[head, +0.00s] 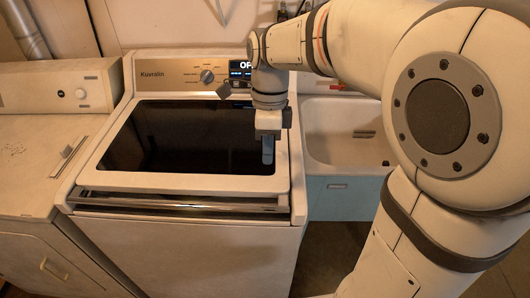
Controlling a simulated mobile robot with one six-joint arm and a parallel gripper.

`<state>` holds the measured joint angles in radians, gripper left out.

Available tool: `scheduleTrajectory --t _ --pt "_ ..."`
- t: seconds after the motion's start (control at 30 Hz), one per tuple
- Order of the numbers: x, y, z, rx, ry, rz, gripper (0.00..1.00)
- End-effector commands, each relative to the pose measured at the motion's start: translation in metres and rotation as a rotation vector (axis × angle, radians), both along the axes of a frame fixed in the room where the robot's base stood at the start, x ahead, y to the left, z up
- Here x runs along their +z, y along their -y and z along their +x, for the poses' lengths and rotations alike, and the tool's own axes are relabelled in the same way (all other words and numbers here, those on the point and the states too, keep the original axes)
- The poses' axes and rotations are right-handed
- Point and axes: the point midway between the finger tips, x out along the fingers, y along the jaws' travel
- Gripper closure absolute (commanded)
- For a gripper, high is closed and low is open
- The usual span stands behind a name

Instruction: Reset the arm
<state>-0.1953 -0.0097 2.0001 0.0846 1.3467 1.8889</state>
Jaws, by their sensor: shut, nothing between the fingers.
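My arm reaches in from the right side of the head view and bends down over a white top-loading washer (196,184). My gripper (268,157) points down in front of the right part of the washer's dark glass lid (180,140). It is shut and empty. I cannot tell exactly how far its tip is above the lid.
A utility sink (345,120) on a blue cabinet (343,198) stands right of the washer, partly hidden by my arm. The washer's control panel (180,75) rises behind the lid. Another white appliance (35,155) stands at the left. Bare floor shows below the sink cabinet.

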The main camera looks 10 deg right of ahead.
Motion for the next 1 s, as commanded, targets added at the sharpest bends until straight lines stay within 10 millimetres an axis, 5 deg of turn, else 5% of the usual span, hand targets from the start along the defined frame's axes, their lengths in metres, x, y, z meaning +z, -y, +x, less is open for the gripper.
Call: scheduleTrajectory --t 0.37,1.0 --pt "0.003 0.013 -0.011 0.178 0.063 0.036 1.0" --pt "-0.022 0.079 -0.088 1.524 0.378 -0.034 1.0"
